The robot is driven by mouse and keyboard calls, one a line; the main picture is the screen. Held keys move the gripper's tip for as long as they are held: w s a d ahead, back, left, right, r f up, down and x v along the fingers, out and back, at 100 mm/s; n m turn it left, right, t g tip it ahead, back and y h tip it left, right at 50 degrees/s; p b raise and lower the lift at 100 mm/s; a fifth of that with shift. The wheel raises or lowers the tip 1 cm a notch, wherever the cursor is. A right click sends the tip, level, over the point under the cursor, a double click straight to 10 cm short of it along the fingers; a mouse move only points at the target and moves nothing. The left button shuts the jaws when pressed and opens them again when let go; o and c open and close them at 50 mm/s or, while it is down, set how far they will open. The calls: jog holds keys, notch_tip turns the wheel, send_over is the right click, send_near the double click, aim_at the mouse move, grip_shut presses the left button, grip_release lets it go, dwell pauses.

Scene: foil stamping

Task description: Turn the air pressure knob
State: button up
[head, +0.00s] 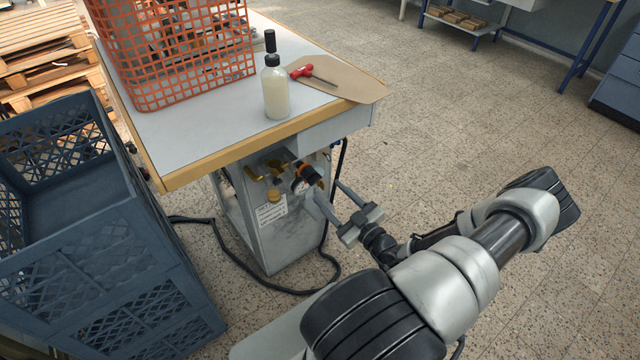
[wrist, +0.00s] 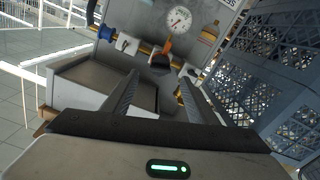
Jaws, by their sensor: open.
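The air pressure knob (head: 309,174), black with an orange part, sits on the front of the grey cabinet under the table, next to a round white gauge (head: 301,187). In the wrist view the knob (wrist: 161,62) shows its dark end, and the gauge (wrist: 179,20) lies beyond it. My gripper (head: 327,191) is just right of and below the knob in the head view. Its two fingers are apart with nothing between them. In the wrist view the knob appears past the fingertips (wrist: 159,79), between their lines. I cannot tell the exact gap to it.
Brass fittings (head: 273,178) sit left of the knob. A black hose (head: 328,258) runs down beside the cabinet. A blue crate (head: 95,265) stands at left. The table (head: 190,140) overhangs the knob and bears an orange basket, a bottle and a red-handled tool. The floor at right is clear.

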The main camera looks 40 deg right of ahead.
jog(key=s, duration=0.9)
jog(key=shift+d, duration=0.1)
